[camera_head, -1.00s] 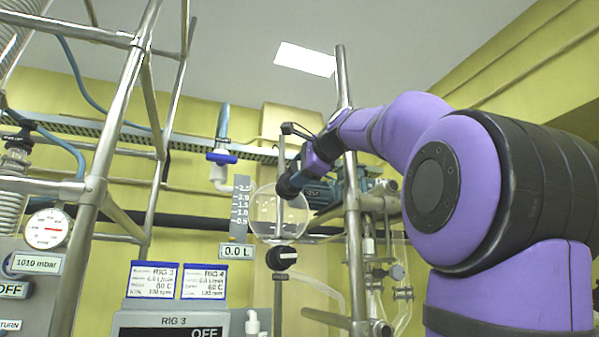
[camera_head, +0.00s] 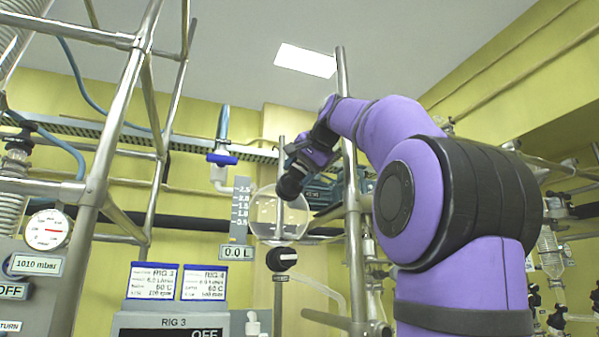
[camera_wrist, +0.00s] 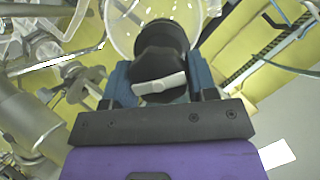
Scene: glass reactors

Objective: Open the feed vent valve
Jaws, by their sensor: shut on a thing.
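In the wrist view a black knob (camera_wrist: 160,62) with a pale grey pointer bar sits between the blue fingers of my gripper (camera_wrist: 160,78). The fingers are shut on it from both sides. The bar lies nearly crosswise between the fingers, slightly tilted. A round clear glass vessel (camera_wrist: 135,22) shows behind the knob. In the head view my wrist reaches in front of the upper part of that glass vessel (camera_head: 268,214); the fingertips and the held knob cannot be made out clearly there.
A second black knob (camera_head: 282,259) with a white pointer is below the vessel. A blue-handled valve (camera_head: 222,159) and a level scale (camera_head: 240,208) are to its left. A steel upright (camera_head: 350,200) stands close beside my forearm. The RIG 3 panel (camera_head: 172,322) is lower left.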

